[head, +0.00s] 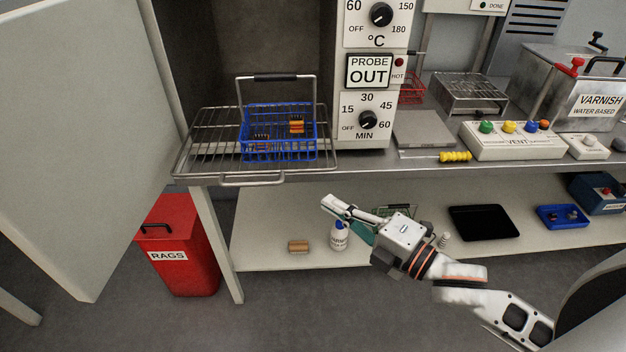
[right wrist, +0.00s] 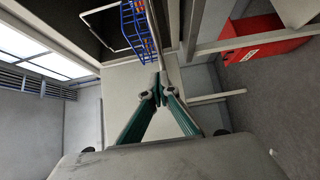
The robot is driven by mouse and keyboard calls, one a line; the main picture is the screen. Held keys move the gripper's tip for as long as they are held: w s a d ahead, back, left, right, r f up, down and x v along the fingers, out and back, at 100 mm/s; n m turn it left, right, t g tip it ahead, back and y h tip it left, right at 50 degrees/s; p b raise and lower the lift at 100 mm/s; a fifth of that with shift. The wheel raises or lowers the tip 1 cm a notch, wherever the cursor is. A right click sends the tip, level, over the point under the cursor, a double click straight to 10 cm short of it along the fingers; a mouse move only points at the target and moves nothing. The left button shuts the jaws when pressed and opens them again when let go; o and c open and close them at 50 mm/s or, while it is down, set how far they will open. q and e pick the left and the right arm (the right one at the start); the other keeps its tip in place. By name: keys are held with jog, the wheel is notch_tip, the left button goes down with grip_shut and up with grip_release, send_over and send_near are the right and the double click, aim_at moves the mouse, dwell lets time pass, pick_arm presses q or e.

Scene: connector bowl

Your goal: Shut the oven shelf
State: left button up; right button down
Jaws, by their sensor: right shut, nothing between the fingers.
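The oven shelf (head: 205,157) is a wire rack pulled out of the oven (head: 205,70), its front handle (head: 252,181) sticking out past the bench edge. On it stands a blue wire basket (head: 280,155) with a raised black-gripped handle and small orange and dark parts inside. The basket also shows at the top of the right wrist view (right wrist: 136,28). My right gripper (head: 327,201) is shut and empty, in front of the bench, right of the shelf handle and lower in the picture, apart from it. In the right wrist view its green-sided fingers meet (right wrist: 160,82). My left gripper is not seen.
The grey oven door (head: 80,130) stands wide open at the left. A red RAGS bin (head: 180,240) is below. Right of the shelf is the control panel (head: 369,70). A lower shelf (head: 265,254) holds a bottle (head: 339,238) and a brown block (head: 298,246).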

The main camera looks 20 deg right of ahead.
aim_at(299, 172)
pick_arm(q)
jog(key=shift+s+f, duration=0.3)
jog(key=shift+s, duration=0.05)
pick_arm(e)
jog(key=shift+w+a, duration=0.25)
jog(key=shift+w, duration=1.2)
jog(key=shift+w+a, duration=0.3)
jog(key=shift+w, duration=1.1)
jog(key=shift+w+a, duration=0.25)
jog(key=shift+w, duration=1.2)
